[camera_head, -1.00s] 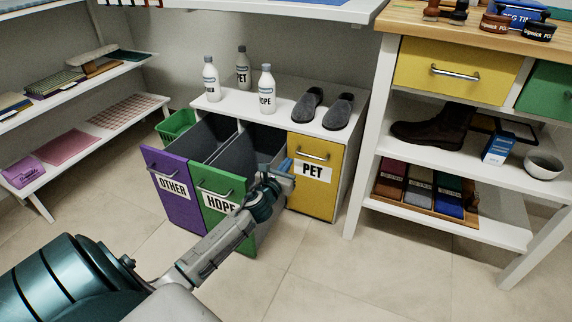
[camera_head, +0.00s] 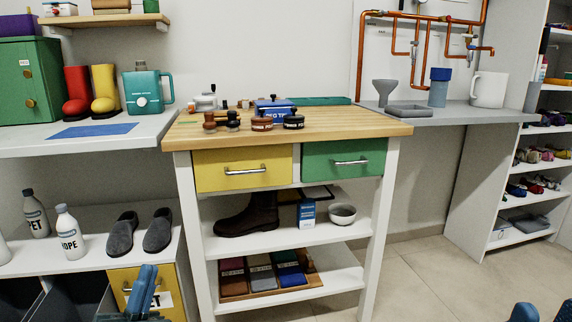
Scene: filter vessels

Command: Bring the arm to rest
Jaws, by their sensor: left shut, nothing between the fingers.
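My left gripper (camera_head: 142,290) shows at the lower left with its blue fingers shut and nothing between them. It is in front of the yellow PET bin front (camera_head: 180,282) and hides part of its label. My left arm is mostly below the picture. Blue parts at the bottom right corner look like the tips of my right gripper (camera_head: 541,313); they are cut off by the edge, so its state is unclear.
A wooden-topped workbench (camera_head: 290,122) with yellow and green drawers stands in the middle. A grey counter (camera_head: 450,114) is at right. The floor (camera_head: 420,280) at lower right is clear.

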